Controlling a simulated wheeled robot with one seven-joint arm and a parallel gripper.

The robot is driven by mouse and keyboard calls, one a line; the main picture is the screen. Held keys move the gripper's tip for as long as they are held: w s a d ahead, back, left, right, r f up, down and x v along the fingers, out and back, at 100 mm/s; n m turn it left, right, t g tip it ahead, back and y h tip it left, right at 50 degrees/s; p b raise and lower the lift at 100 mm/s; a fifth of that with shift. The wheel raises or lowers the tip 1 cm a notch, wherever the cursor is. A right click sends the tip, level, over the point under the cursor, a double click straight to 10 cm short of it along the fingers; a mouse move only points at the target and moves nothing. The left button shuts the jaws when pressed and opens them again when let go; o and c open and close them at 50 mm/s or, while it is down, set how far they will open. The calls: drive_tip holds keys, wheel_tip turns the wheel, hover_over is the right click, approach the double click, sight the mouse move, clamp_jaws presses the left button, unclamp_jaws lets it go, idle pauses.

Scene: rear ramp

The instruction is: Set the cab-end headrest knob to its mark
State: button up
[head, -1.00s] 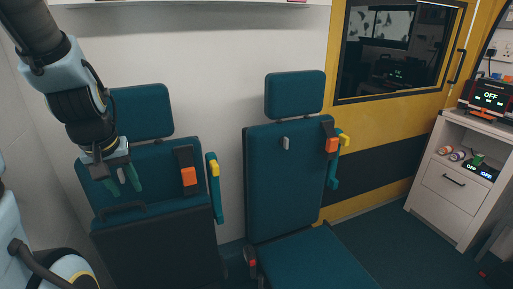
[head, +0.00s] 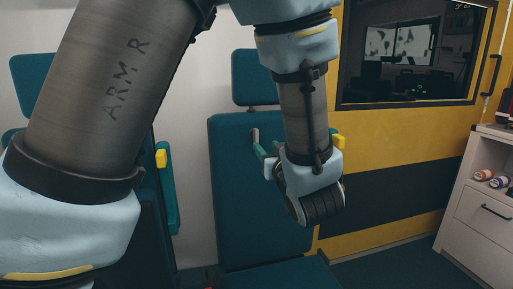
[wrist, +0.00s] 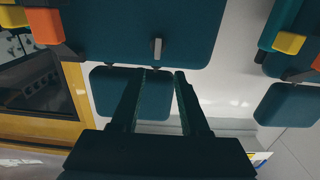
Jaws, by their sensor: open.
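The cab-end seat has a teal headrest (head: 253,72) above a tall teal backrest (head: 232,190). A small grey knob (head: 255,134) sticks out near the top of the backrest. In the wrist view, which shows the seat upside down, the knob (wrist: 157,48) looks like an upright grey bar, with the headrest (wrist: 110,95) below it. My gripper (head: 264,147) is open and empty, close to the knob. In the wrist view its two dark fingers (wrist: 160,75) are spread, and the knob lies just past their tips, apparently untouched. I cannot make out a mark.
A second teal seat with its headrest (head: 32,75) stands at left, partly behind my arm. A yellow-topped armrest (head: 163,190) is between the seats. At right are a yellow wall with a dark window (head: 405,60) and a white cabinet (head: 485,200).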

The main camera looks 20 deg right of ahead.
sight(257, 133)
drive_tip(key=w, duration=0.3)
drive_tip(key=w+d+p, duration=0.1)
drive_tip(key=w, duration=0.6)
drive_tip(key=shift+w+d, duration=0.4)
drive_tip(key=shift+r, duration=0.1)
clamp_jaws()
